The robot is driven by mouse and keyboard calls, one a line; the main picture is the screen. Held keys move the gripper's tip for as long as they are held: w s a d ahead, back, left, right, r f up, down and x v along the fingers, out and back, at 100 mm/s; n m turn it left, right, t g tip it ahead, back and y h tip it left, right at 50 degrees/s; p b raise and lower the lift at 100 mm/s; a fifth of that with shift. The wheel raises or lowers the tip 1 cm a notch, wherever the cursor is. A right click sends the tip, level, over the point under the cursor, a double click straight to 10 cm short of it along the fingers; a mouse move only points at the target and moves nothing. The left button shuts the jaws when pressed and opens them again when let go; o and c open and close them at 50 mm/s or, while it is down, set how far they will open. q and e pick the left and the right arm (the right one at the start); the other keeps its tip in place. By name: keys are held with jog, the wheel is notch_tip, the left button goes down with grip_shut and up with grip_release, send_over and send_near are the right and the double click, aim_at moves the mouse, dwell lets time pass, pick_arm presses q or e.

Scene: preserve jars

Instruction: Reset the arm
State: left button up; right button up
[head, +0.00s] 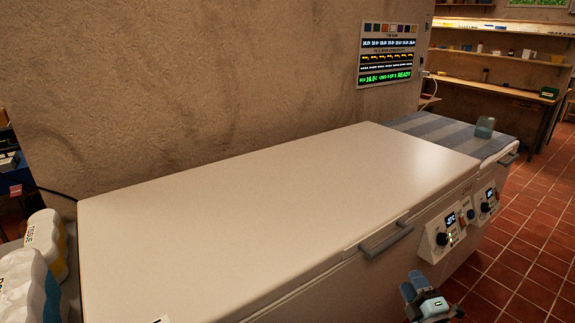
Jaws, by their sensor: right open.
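My right gripper (414,285) is low in the head view, right of centre, in front of the white chest's front face. Its blue-grey fingers point up and away from me; they are open, and I see nothing between them. My left gripper is not in view.
The long white chest lid (270,205) is shut and its top is bare. A handle (386,242) and control panels (450,230) stick out of its front. Tissue packs (45,240) stand at left. A display (387,55) hangs on the wall. Tiled floor (525,245) is clear at right.

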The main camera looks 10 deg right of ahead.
jog(key=s+a+f+m+g+y, duration=0.2)
jog(key=s+a+f+m+g, duration=0.4)
jog(key=s+a, duration=0.5)
jog(key=s+a+f+m+g+y, duration=0.2)
jog(key=s+a+f+m+g, duration=0.3)
jog(key=s+a+m, duration=0.65)
pick_arm(q)
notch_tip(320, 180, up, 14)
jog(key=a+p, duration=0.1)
jog(key=p, duration=1.6)
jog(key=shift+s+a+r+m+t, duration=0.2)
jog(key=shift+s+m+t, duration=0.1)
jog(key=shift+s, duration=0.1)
pick_arm(e)
notch_tip(320, 180, up, 14)
jog(key=a+n+t, duration=0.1)
jog(key=n, duration=0.2)
jog(key=shift+w+f+n+t, duration=0.15)
jog(key=shift+w+n+t, duration=0.15)
jog(key=shift+w+n, duration=0.05)
jog(key=shift+a, duration=0.1)
